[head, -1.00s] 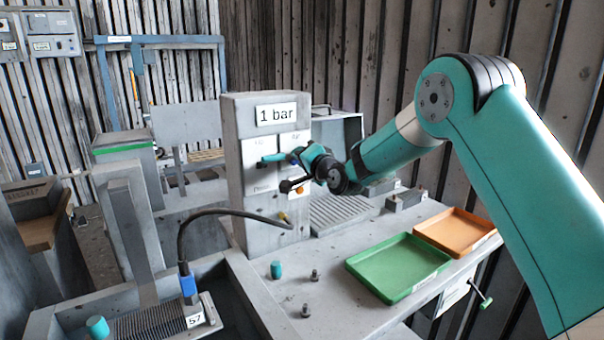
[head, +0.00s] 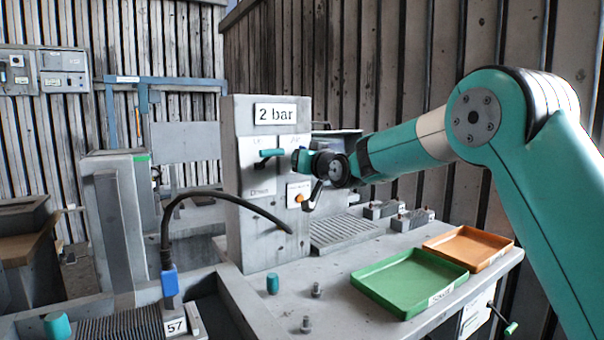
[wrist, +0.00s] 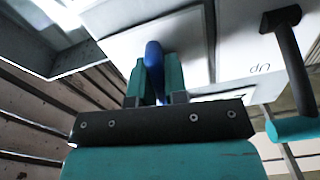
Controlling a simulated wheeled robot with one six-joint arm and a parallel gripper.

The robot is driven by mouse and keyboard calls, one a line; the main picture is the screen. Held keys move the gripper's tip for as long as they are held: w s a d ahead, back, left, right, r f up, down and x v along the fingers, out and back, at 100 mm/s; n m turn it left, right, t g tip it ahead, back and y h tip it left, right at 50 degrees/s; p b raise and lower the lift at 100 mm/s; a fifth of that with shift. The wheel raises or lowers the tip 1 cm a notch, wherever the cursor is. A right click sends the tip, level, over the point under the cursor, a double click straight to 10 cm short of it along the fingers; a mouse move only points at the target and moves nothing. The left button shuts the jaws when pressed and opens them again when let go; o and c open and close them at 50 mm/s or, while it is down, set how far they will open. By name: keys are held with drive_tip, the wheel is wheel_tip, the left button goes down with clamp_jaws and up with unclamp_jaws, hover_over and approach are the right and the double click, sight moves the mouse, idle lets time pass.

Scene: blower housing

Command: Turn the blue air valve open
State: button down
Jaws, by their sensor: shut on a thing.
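The blue air valve handle (wrist: 154,58) shows in the wrist view, upright between the two teal fingers of my gripper (wrist: 155,78). The fingers are shut on it, in front of a pale panel. In the head view my gripper (head: 301,160) reaches the front of the grey housing (head: 240,215) from the right, and it hides the blue valve there.
A lever with a teal handle (head: 271,153) sits left of my gripper; it shows at right in the wrist view (wrist: 292,129). An orange button (head: 299,198) is below. A black hose (head: 215,196) arches in front. Green (head: 408,283) and orange trays (head: 468,246) lie right.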

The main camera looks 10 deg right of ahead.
drive_tip(key=shift+f+n+b, duration=0.15)
drive_tip(key=shift+n+b, duration=0.55)
drive_tip(key=shift+n, duration=0.1)
drive_tip(key=c, duration=1.1)
unclamp_jaws()
drive_tip(key=shift+c, duration=0.2)
drive_tip(key=b+v, duration=0.4)
drive_tip(key=v, duration=1.3)
drive_tip(key=shift+s, duration=0.15)
drive_tip(key=shift+d, duration=0.1)
